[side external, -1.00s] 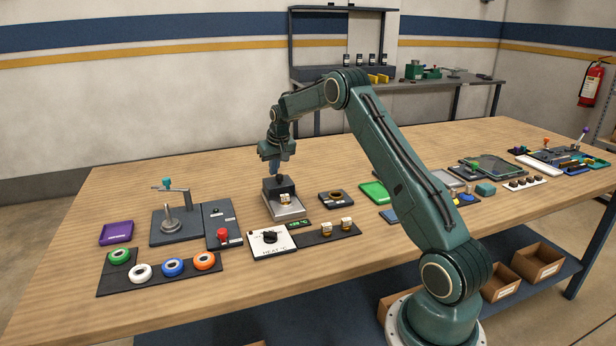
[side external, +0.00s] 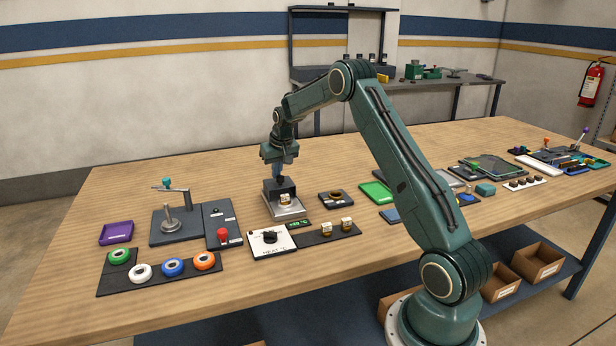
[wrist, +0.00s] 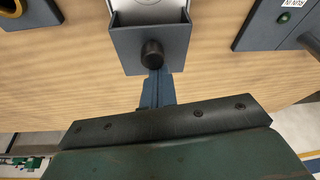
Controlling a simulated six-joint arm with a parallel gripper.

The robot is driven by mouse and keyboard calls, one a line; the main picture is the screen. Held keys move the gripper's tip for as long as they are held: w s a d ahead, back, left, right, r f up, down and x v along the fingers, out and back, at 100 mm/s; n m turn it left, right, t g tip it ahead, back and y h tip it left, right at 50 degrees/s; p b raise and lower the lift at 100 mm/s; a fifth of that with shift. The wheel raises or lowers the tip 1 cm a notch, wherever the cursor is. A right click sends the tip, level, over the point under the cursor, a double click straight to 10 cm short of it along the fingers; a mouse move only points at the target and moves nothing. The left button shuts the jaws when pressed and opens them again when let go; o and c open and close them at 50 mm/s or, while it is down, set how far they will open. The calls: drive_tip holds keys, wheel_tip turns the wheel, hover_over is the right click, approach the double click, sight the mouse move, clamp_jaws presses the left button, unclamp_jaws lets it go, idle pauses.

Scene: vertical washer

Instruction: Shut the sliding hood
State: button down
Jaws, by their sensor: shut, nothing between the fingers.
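The sliding hood (side external: 279,188) is a dark grey box over the back part of a silver hot plate (side external: 291,213). A small pale block (side external: 285,199) shows at its open front. In the wrist view the hood (wrist: 129,45) has side walls, a back wall and a round black knob (wrist: 152,54). My gripper (side external: 279,178) is shut and empty, pointing down behind the hood. In the wrist view its blue fingers (wrist: 158,78) end right at the knob, partly behind it. I cannot tell whether they touch it.
A white heat dial panel (side external: 270,243) stands in front of the hot plate. A lever press (side external: 172,218) and a box with a red button (side external: 223,235) are to the left. A dark tray with a ring (side external: 337,198) is to the right. Bare tabletop lies behind the hood.

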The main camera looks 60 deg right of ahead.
sight(276, 186)
drive_tip(key=s+a, duration=0.5)
drive_tip(key=shift+s+a, duration=0.1)
drive_tip(key=shift+s, duration=0.05)
drive_tip(key=shift+s+a+f, duration=0.1)
drive_tip(key=shift+s+a, duration=0.1)
idle(0.3)
drive_tip(key=shift+w+d, duration=0.65)
drive_tip(key=shift+w, duration=0.3)
drive_tip(key=shift+w+d, duration=0.65)
drive_tip(key=shift+w, duration=0.25)
drive_tip(key=v, duration=1)
drive_tip(key=shift+r, duration=0.25)
